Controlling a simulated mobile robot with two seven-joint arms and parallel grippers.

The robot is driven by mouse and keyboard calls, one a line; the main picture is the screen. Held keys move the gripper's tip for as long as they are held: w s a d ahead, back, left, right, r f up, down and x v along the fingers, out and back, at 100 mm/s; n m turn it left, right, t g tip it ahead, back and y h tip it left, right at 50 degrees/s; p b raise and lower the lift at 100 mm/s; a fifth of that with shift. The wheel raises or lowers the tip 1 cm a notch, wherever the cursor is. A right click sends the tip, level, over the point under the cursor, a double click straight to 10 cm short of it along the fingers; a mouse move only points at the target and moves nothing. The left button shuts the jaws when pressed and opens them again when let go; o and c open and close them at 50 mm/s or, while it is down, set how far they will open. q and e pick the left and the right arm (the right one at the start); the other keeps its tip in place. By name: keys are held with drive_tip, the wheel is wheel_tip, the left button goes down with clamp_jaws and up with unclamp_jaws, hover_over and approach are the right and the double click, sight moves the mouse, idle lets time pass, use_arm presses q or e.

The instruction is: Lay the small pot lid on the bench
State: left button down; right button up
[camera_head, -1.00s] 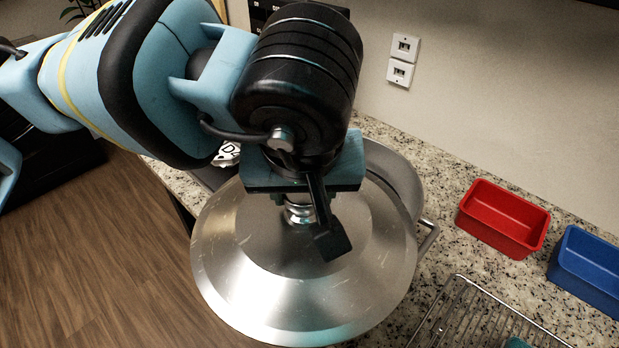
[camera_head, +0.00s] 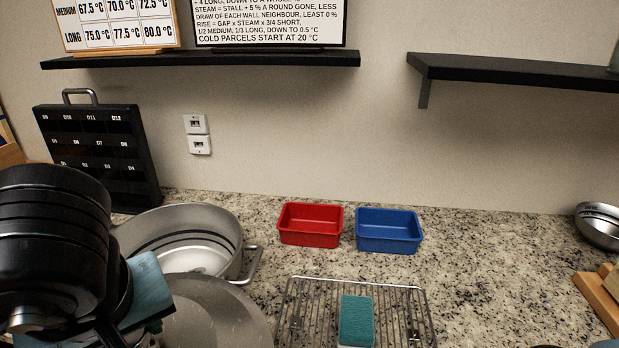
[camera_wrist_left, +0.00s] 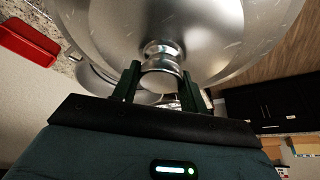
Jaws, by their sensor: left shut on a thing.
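A round steel pot lid (camera_head: 220,318) is at the lower left in the head view, cut off by the bottom edge. It also fills the top of the left wrist view (camera_wrist_left: 235,35). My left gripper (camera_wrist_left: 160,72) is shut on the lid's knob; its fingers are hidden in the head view. The lid overlaps the near side of a large steel pot (camera_head: 232,225) in the picture; its height is unclear. The pot is open, with its inside visible. The granite bench (camera_head: 480,255) runs along the wall. My right gripper is not in view.
A red bin (camera_head: 311,238) and a blue bin (camera_head: 389,244) stand near the wall. A wire rack (camera_head: 295,308) with a teal sponge (camera_head: 356,320) lies in front. Steel bowls (camera_head: 600,226) and a wooden item (camera_head: 598,303) are at right. Bench right of the rack is clear.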

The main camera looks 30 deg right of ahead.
use_arm(q)
drive_tip(key=shift+s+a+f, duration=0.2)
drive_tip(key=shift+s+a, duration=0.2)
drive_tip(key=shift+s, duration=0.05)
drive_tip(key=shift+s+a+f, duration=0.2)
drive_tip(key=shift+s+a, duration=0.2)
drive_tip(key=shift+s, duration=0.05)
drive_tip(key=a+f+m, duration=0.1)
drive_tip(key=a+f, duration=0.4)
drive_tip(key=a, duration=0.2)
drive_tip(key=w+a+f, duration=0.1)
drive_tip(key=a+f, duration=0.4)
drive_tip(key=a, duration=0.3)
drive_tip(key=shift+f+m+h, duration=0.15)
drive_tip(key=shift+m+h, duration=0.15)
drive_tip(key=shift+m, duration=0.1)
drive_tip(key=shift+a, duration=0.1)
